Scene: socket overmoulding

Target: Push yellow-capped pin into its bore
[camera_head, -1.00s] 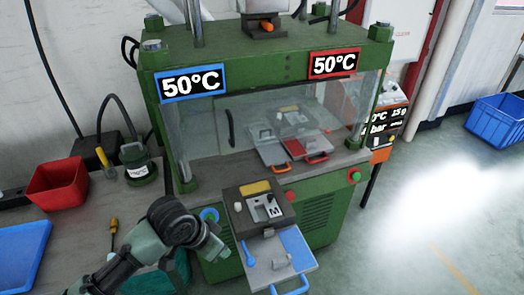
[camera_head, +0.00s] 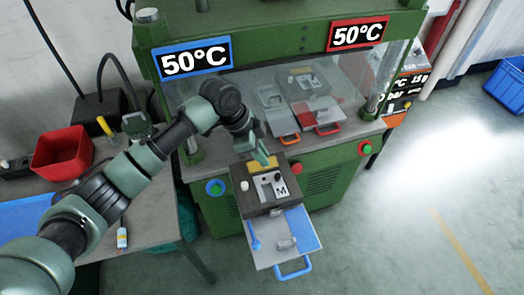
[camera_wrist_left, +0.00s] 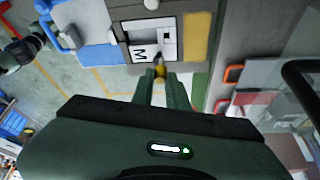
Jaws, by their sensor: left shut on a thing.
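My left gripper (camera_head: 264,161) is above the back edge of the dark mould block (camera_head: 251,204), pointing down. In the left wrist view its green fingers (camera_wrist_left: 164,84) are shut on the yellow-capped pin (camera_wrist_left: 159,71), with the yellow cap at the fingertips and a dark tip beyond. The tip appears over or close to the pale insert marked M (camera_wrist_left: 139,53); I cannot tell whether it touches or has entered a bore. The bore itself cannot be made out. My right gripper is not in view.
The block sits on a pulled-out tray with a blue handle (camera_head: 294,273). The green press stands behind, with a clear guard and a second mould with a red handle (camera_head: 328,129) inside. A red bin (camera_head: 62,150) is on the left bench. Floor at right is clear.

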